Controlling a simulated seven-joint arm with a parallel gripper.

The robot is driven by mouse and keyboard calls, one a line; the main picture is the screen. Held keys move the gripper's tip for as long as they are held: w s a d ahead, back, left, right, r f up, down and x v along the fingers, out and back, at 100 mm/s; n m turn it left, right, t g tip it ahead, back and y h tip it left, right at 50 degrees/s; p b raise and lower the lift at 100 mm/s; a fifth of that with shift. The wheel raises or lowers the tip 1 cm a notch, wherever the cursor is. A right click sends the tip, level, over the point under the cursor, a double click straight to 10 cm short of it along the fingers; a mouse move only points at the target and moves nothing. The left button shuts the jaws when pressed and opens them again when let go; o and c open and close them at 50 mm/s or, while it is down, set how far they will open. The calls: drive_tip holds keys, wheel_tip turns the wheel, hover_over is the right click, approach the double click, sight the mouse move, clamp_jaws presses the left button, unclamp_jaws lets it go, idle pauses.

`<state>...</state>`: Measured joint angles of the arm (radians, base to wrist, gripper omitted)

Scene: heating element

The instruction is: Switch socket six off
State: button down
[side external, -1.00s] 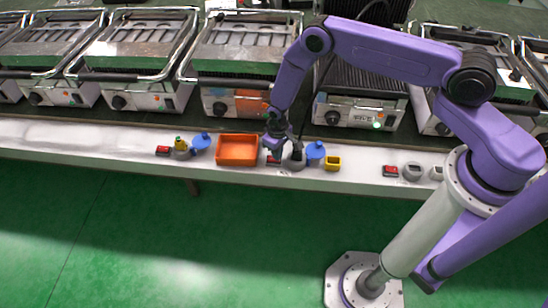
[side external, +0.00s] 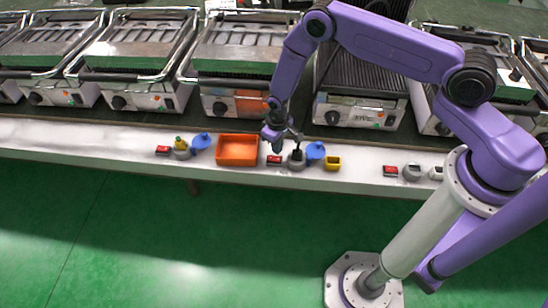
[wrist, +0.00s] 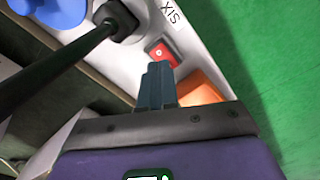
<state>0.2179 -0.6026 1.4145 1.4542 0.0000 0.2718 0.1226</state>
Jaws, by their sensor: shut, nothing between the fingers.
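The small red switch (side external: 274,160) sits on the white ledge between the orange bin and a grey socket (side external: 297,160) with a black plug in it. In the wrist view the red switch (wrist: 162,52) lies beside the printed label SIX (wrist: 171,11). I cannot tell its rocker position. My gripper (side external: 277,147) is just above and behind the switch. In the wrist view my gripper's fingers (wrist: 158,72) are together and empty, with their tips just below the switch in the picture. They look apart from it, though the gap is hard to judge.
The orange bin (side external: 237,137) stands close on the left, and shows in the wrist view (wrist: 204,92). A blue lid (side external: 316,150) and yellow box (side external: 332,163) are on the right. The black cable (wrist: 55,68) runs from the plug. A grill (side external: 361,108) stands behind.

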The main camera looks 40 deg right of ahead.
drive_tip(key=shift+r, duration=1.65)
wheel_tip(320, 180, up, 13)
drive_tip(key=n, duration=0.2)
hover_over(276, 159)
drive_tip(key=s+a, duration=0.4)
drive_tip(key=s+r+n, duration=0.3)
drive_tip(key=s+r, duration=0.5)
drive_tip(key=r, duration=0.3)
drive_tip(key=s+d+r+n, duration=0.1)
drive_tip(key=s+d+r, duration=0.2)
drive_tip(key=s, duration=0.4)
drive_tip(key=s+d+r+n, duration=0.2)
drive_tip(key=s+d+r, duration=0.2)
drive_tip(key=s, duration=0.3)
drive_tip(key=s+d+r+n, duration=0.1)
drive_tip(key=s+d+r, duration=0.2)
drive_tip(key=s, duration=0.4)
drive_tip(key=shift+d+r+n, duration=0.3)
drive_tip(key=shift+d+r, duration=0.1)
drive_tip(key=shift+r, duration=0.1)
